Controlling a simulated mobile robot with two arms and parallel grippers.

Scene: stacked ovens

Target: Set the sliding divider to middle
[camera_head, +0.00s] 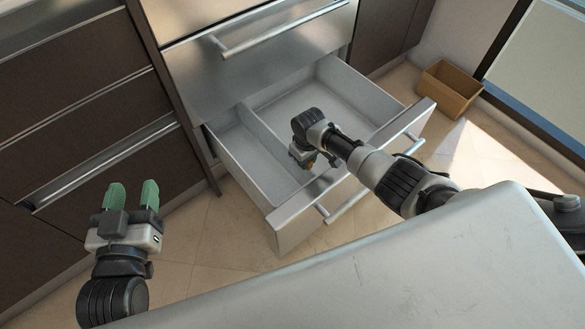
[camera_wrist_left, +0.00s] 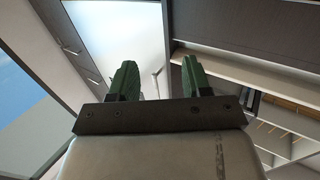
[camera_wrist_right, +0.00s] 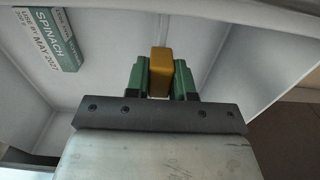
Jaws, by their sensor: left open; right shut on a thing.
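The sliding divider (camera_head: 264,137) is a pale upright wall inside the open drawer. It runs front to back, left of the drawer's middle, with a narrow compartment on its left and a wider one on its right. My right gripper (camera_head: 305,160) reaches down into the drawer near the divider's front end. In the right wrist view it (camera_wrist_right: 160,78) is shut on an orange-yellow block (camera_wrist_right: 159,70). How the block joins the divider is hidden. My left gripper (camera_head: 132,193) is open and empty, outside the drawer at the left; its fingers also show in the left wrist view (camera_wrist_left: 159,80).
The drawer's front (camera_head: 290,220) with its bar handle is pulled out below a closed steel drawer (camera_head: 262,55). A spinach box (camera_wrist_right: 50,38) lies inside the drawer. A brown open bin (camera_head: 447,90) stands on the floor at right.

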